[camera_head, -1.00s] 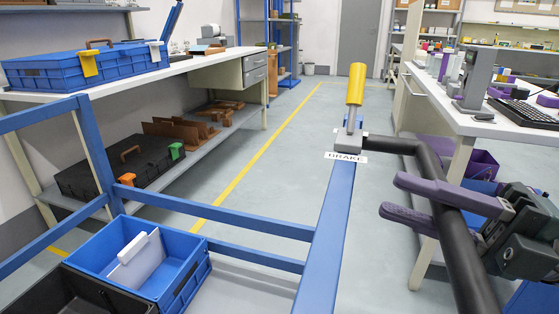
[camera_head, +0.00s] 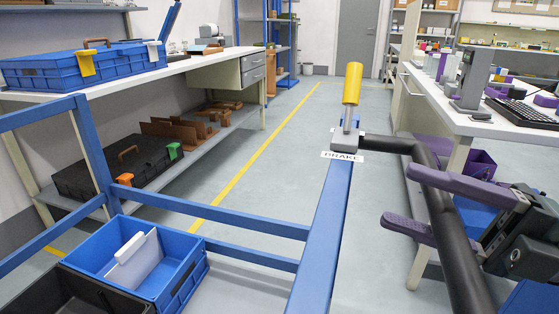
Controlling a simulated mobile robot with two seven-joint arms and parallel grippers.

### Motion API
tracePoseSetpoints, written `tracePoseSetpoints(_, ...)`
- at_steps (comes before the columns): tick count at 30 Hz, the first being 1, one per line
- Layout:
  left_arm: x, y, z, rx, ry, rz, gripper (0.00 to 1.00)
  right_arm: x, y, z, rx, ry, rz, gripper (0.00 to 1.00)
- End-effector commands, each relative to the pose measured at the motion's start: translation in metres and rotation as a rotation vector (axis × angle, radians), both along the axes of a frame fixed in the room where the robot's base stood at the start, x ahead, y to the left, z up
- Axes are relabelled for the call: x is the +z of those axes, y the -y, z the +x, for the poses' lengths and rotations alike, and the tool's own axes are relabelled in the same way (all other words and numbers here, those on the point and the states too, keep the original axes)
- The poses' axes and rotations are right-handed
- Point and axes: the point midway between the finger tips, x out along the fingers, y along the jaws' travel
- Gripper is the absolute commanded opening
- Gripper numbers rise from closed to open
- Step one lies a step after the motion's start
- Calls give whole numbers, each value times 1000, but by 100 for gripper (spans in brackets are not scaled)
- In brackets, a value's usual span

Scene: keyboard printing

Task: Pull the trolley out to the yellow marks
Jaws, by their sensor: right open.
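The trolley's blue frame (camera_head: 324,238) fills the near part of the head view. A black handle bar (camera_head: 436,215) runs from its corner post toward the lower right. A yellow-gripped brake lever (camera_head: 352,84) stands nearly upright above a label reading BRAKE (camera_head: 342,156). My right gripper (camera_head: 396,198) has purple fingers spread apart, one above the other, at the black bar. The upper finger crosses in front of the bar; I cannot tell whether either finger touches it. A yellow floor line (camera_head: 256,161) runs into the distance left of the brake. My left gripper is not in view.
A blue crate (camera_head: 180,270) with a white divider and a dark crate (camera_head: 60,290) sit on the trolley. A bench (camera_head: 190,68) with a blue case stands left, with a black case (camera_head: 100,172) below. Another bench (camera_head: 420,88) stands right. The aisle floor between is clear.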

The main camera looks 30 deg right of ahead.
Motion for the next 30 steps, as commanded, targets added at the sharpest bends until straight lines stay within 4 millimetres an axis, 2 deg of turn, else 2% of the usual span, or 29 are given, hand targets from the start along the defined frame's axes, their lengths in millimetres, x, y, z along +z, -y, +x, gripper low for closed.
tracePoseSetpoints(9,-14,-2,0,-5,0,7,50,-16,40,-46,-4,-6,-1,62)
tracePoseSetpoints(15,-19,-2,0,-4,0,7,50,-19,56,-65,-2,-3,-2,62)
tracePoseSetpoints(30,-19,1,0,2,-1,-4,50,-18,59,-69,-1,0,0,62)
